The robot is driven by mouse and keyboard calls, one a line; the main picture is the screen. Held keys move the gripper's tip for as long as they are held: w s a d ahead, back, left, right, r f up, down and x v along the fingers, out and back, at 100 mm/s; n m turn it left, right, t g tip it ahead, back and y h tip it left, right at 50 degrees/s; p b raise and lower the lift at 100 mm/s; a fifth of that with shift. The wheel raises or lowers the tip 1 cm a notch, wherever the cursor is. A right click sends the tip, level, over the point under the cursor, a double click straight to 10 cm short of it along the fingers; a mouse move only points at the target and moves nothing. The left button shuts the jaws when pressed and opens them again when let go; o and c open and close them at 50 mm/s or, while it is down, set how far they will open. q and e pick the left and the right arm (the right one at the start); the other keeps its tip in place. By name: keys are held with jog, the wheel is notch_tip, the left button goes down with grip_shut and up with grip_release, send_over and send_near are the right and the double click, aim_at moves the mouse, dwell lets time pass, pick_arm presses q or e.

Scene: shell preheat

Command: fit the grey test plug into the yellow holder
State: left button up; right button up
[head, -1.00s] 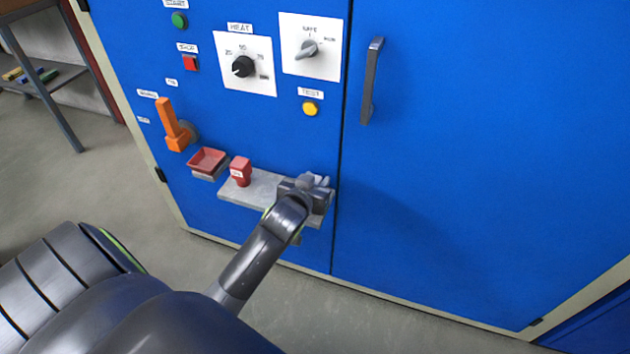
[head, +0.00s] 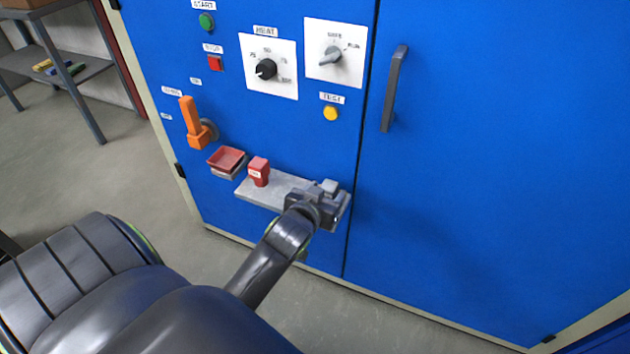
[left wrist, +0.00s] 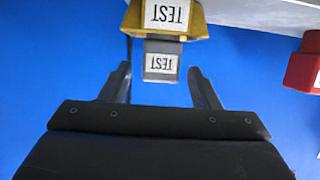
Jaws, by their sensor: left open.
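The grey test plug (left wrist: 160,62), with a TEST label, shows in the left wrist view, which pictures things upside down. It sits against the yellow holder (left wrist: 192,22), upright and in line with it; how deep it is seated I cannot tell. In the head view the plug's grey top (head: 330,186) shows just beyond my left gripper (head: 318,200), and the holder is hidden. My left gripper (left wrist: 159,70) is open and empty, its fingertips apart on either side of the plug's near end. My right gripper is out of view.
The grey shelf (head: 262,193) on the blue cabinet also bears a red block (head: 259,171); a red tray (head: 227,158) is to its left. An orange lever (head: 192,124), dials and buttons are above. A door handle (head: 394,88) is at the right.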

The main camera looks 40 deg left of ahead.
pick_arm(q)
jog(key=v, duration=0.7)
jog(key=s+f+m+g+h, duration=0.1)
jog(key=s+f+g, duration=0.25)
jog(key=f, duration=0.85)
jog(key=s+f+g, duration=0.3)
jog(key=s+f, duration=0.2)
jog(key=f, duration=0.6)
jog(key=s+d+f+g+h, duration=0.1)
jog(key=s+f+g, duration=0.5)
jog(key=s+f, duration=1)
jog(key=shift+s+m+h+p, duration=0.3)
jog(key=shift+s+h+p, duration=0.1)
jog(key=shift+s, duration=0.6)
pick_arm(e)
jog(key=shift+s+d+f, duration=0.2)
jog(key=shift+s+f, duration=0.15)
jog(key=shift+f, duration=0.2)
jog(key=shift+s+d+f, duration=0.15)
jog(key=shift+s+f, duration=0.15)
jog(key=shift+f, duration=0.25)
